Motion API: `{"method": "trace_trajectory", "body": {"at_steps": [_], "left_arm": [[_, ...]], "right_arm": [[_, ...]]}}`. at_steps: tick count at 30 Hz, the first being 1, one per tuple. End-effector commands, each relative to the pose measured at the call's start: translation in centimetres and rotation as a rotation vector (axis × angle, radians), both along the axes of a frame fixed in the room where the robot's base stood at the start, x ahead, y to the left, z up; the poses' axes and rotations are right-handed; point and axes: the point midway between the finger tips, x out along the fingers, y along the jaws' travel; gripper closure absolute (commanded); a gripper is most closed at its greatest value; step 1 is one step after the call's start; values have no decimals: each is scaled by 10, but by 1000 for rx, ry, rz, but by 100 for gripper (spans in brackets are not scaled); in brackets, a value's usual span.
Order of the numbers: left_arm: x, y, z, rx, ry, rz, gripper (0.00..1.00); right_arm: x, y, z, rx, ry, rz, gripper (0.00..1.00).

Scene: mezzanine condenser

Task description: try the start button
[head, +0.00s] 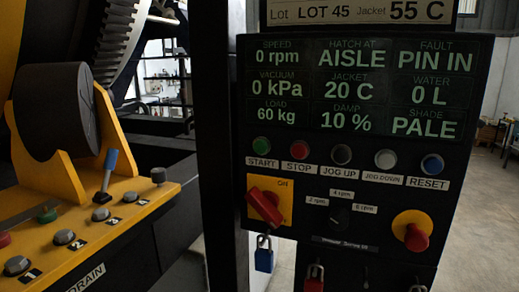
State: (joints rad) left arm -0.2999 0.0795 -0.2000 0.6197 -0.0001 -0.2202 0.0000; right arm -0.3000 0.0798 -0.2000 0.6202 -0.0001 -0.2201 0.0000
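The start button (262,145) is a small green round button at the left end of the button row on the dark control panel (225,200). A white START label (262,162) sits just below it. The display (370,90) above reads 0 rpm, 0 kPa, 60 kg, hatch at AISLE, jacket 20 C, damp 10 %, fault PIN IN, water 0 L, shade PALE. Neither of my grippers shows in the head view.
A red stop button (300,149), jog buttons and a blue reset button (432,164) share the row. Below are a red rotary switch (264,205), a red mushroom button (416,237) and hanging padlocks (264,260). A yellow console (85,230) with a blue-handled lever (108,172) stands left.

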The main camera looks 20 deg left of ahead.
Motion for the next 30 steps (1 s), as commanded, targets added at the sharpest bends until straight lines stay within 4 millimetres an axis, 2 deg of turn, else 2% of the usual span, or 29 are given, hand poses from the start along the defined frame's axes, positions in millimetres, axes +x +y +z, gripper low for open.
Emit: {"method": "trace_trajectory", "body": {"at_steps": [2, 16, 30], "left_arm": [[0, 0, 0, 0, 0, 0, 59], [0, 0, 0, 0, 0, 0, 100], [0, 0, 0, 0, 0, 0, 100]], "right_arm": [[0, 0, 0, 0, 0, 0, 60], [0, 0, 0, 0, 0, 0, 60], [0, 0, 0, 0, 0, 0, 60]]}}
